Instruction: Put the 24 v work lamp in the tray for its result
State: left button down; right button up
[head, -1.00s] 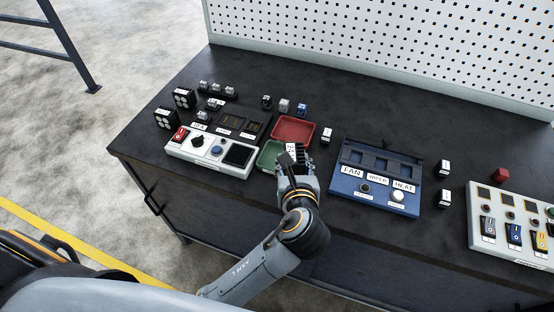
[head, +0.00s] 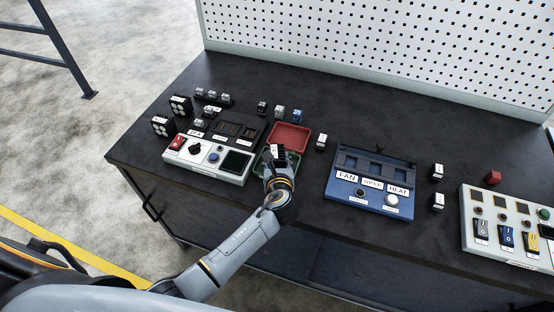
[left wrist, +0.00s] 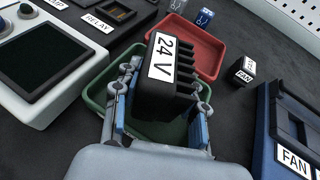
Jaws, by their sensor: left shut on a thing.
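My left gripper (head: 277,161) is shut on a black ribbed block with a white "24 V" label, the 24 V work lamp (left wrist: 187,72). The lamp also shows small in the head view (head: 278,151). In the left wrist view the gripper fingers (left wrist: 165,97) are on either side of the lamp. The lamp is held over the green tray (left wrist: 98,97), whose middle is partly hidden by lamp and gripper. Whether the lamp touches the tray floor I cannot tell. The red tray (head: 290,137) is directly behind the green one and looks empty. My right gripper is not in view.
A white tester panel (head: 205,160) with switches and a dark pad stands left of the trays. A blue panel (head: 370,184) labelled FAN, WIPER and HEAT stands right. A small FAN block (left wrist: 246,70) stands beside the red tray. Several small blocks stand at the back left.

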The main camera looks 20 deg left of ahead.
pick_arm(q)
jog(key=shift+f, duration=0.15)
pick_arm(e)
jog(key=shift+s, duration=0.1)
pick_arm(q)
jog(key=c, duration=0.8)
grip_release()
jog(key=shift+f, duration=0.1)
jog(key=shift+o, duration=0.3)
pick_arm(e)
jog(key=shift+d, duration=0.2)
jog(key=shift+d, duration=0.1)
pick_arm(q)
jog(key=shift+s+d, duration=0.15)
jog(key=v, duration=1.1)
jog(key=shift+s+r+b, duration=0.25)
jog(key=shift+s+b, duration=0.05)
jog(key=shift+b, duration=0.1)
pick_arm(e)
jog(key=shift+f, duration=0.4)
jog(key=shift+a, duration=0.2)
